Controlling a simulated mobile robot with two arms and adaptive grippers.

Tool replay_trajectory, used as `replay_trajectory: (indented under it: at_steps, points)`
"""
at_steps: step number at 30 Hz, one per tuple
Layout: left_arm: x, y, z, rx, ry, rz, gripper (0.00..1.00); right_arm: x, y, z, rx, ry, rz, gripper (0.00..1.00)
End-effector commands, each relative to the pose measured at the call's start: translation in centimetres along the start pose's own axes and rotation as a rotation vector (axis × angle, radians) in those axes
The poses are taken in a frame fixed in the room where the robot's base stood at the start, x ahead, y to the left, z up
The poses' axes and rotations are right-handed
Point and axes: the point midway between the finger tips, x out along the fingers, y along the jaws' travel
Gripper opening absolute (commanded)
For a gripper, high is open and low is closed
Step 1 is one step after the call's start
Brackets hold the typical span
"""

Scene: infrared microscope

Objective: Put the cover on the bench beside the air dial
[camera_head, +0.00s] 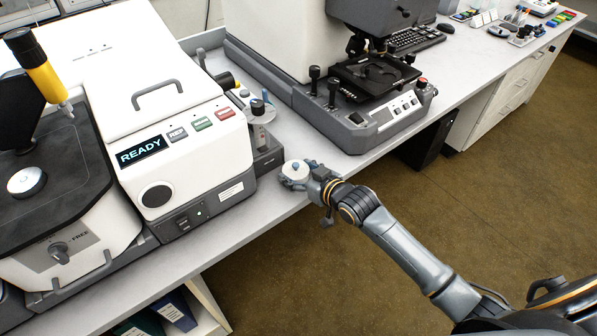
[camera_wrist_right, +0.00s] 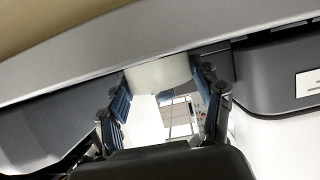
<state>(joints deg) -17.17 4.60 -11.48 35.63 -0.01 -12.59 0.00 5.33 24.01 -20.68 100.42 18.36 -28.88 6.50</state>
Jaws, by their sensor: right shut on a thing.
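The cover (camera_head: 303,182) is a round white piece at the front edge of the bench (camera_head: 268,211), in the gap between the READY instrument and the microscope. My right gripper (camera_head: 298,173) is shut on it, with blue finger pads on either side. The right wrist view shows the cover (camera_wrist_right: 158,74) between the two fingertips (camera_wrist_right: 160,78). I cannot tell whether it touches the bench. A dial-like knob (camera_head: 258,107) stands on a dark block behind the cover; another knob (camera_head: 59,252) is on the left instrument's front. I cannot tell which is the air dial. My left gripper is out of view.
The white READY instrument (camera_head: 190,150) is just left of the cover. The dark microscope base (camera_head: 355,130) stands to the right. A narrow strip of bench is clear between them. The floor (camera_head: 440,200) lies beyond the bench edge, under my right arm.

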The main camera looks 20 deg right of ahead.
Motion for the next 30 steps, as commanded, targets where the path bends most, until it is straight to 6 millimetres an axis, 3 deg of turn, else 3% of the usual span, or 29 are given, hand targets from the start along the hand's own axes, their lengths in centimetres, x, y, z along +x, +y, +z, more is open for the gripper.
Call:
replay_trajectory:
  at_steps: [9, 10, 13, 25, 30]
  points:
    - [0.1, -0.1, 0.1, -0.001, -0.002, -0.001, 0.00, 0.1, 0.0, 0.3, 0.000, 0.001, 0.000, 0.41]
    - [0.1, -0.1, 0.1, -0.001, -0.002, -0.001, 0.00, 0.1, 0.0, 0.2, 0.000, 0.001, 0.000, 0.69]
    - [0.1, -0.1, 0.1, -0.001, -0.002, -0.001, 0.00, 0.1, 0.0, 0.2, 0.000, 0.001, 0.000, 0.88]
    - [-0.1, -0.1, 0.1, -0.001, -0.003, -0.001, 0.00, -0.1, 0.0, -0.2, 0.000, 0.001, 0.000, 0.88]
    - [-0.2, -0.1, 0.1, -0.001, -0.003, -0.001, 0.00, -2.5, 0.0, 0.0, 0.000, -0.001, 0.000, 0.88]
